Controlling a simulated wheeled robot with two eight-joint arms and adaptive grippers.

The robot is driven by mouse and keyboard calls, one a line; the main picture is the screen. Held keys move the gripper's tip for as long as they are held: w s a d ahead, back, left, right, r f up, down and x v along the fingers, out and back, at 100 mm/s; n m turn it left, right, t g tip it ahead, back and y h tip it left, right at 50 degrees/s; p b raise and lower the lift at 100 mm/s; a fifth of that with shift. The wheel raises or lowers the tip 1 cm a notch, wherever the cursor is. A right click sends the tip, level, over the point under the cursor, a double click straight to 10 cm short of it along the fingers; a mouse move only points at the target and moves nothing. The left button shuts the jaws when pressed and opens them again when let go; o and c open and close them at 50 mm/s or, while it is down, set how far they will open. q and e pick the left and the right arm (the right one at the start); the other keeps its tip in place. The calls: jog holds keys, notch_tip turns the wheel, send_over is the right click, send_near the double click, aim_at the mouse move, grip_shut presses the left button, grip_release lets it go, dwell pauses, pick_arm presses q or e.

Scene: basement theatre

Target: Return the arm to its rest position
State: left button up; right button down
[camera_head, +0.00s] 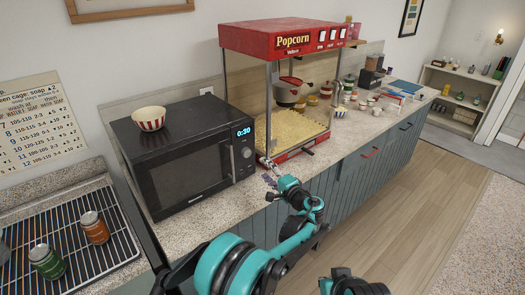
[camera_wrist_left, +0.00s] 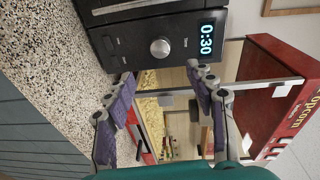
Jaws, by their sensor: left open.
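My left arm (camera_head: 240,262) is teal and reaches from the bottom of the head view to the counter front. My left gripper (camera_head: 268,171) is open, close to the lower front corner of the popcorn machine (camera_head: 270,38). In the left wrist view its two purple-padded fingers (camera_wrist_left: 160,75) stand wide apart with nothing between them. The machine's red top and glass show beyond them, beside the microwave (camera_wrist_left: 150,35). A teal and dark part of my other arm shows at the bottom edge of the head view; its gripper cannot be made out.
The black microwave (camera_head: 190,165) carries a striped bowl (camera_head: 149,118). Two jars, green (camera_head: 46,262) and orange (camera_head: 95,228), stand on a wire rack at left. Bowls and jars crowd the counter (camera_head: 350,135) right of the machine. The wooden floor (camera_head: 400,200) is clear.

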pick_arm(q)
jog(key=s+a+r+n+g+h, duration=0.1)
jog(key=s+a+r+n+g, duration=0.15)
jog(key=s+a, duration=0.65)
jog(key=s+a+r+n+g+h, duration=0.2)
jog(key=s+a+n+g, duration=0.3)
jog(key=a, duration=0.7)
jog(key=s+a+f+n+h, duration=0.1)
jog(key=s+f, duration=0.3)
jog(key=s, duration=0.9)
jog(key=s+a+f+n+h, duration=0.1)
jog(key=s+f+n+h, duration=0.1)
jog(key=s, duration=1.1)
jog(key=f+h, duration=0.1)
jog(key=h, duration=0.1)
jog(key=shift+s+a+f+n+h, duration=0.3)
jog(key=shift+a+f+n, duration=0.05)
jog(key=shift+f, duration=0.05)
